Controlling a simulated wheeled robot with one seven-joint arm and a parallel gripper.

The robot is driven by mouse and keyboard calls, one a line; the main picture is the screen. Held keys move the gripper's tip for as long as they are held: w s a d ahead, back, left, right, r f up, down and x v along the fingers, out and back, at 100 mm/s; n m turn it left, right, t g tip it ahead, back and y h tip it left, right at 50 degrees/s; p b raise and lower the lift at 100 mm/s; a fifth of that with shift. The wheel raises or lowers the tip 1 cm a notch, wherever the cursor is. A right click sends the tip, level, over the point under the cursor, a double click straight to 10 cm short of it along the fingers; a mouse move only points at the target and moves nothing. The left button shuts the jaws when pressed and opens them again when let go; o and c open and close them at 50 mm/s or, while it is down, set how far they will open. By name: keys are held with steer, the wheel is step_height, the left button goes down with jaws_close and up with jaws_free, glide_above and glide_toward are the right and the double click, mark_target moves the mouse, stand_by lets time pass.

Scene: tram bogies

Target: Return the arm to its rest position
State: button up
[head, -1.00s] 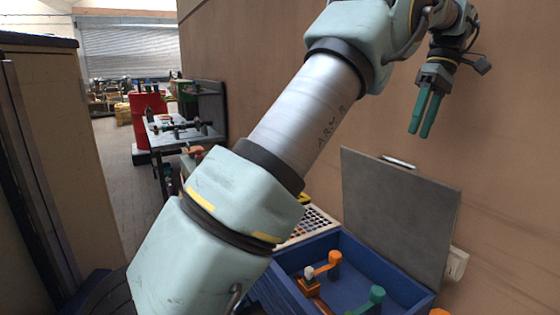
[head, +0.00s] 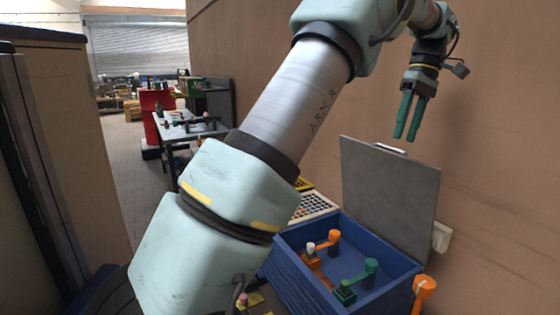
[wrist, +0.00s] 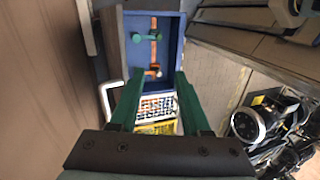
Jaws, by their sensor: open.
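My arm (head: 300,95) reaches up and to the right across the head view. My gripper (head: 408,115) has green fingers, is open and empty, and hangs in the air near the brown wall, above the grey lid of the blue box. In the wrist view its two green fingers (wrist: 158,105) are spread apart with nothing between them.
An open blue box (head: 300,278) holds orange and green handled parts (head: 370,275). Its grey lid (head: 390,195) stands upright behind it. Another orange part (head: 424,290) is at its right. A perforated white tray (head: 315,207) lies behind the box. A cabinet (head: 70,130) stands at left.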

steer(key=w+a+f+m+t+h+b, duration=0.1)
steer(key=a+f, duration=0.5)
steer(key=a, duration=0.4)
steer(key=w+a+f+m+h, duration=0.1)
steer(key=w+a+f+m, duration=0.1)
steer(key=a+f, duration=0.5)
steer(key=s+a+f+m+t, duration=0.1)
steer(key=s+a+f, duration=0.3)
steer(key=s+a, duration=0.3)
steer(key=s+a+f+m+t+h+b, duration=0.1)
steer(key=s+a+f, duration=0.4)
steer(key=a, duration=0.6)
steer(key=shift+s+a+m+t+b, duration=0.2)
steer(key=shift+s+m+t+b, duration=0.1)
steer(key=shift+s+m, duration=0.5)
steer(key=shift+s+f, duration=0.1)
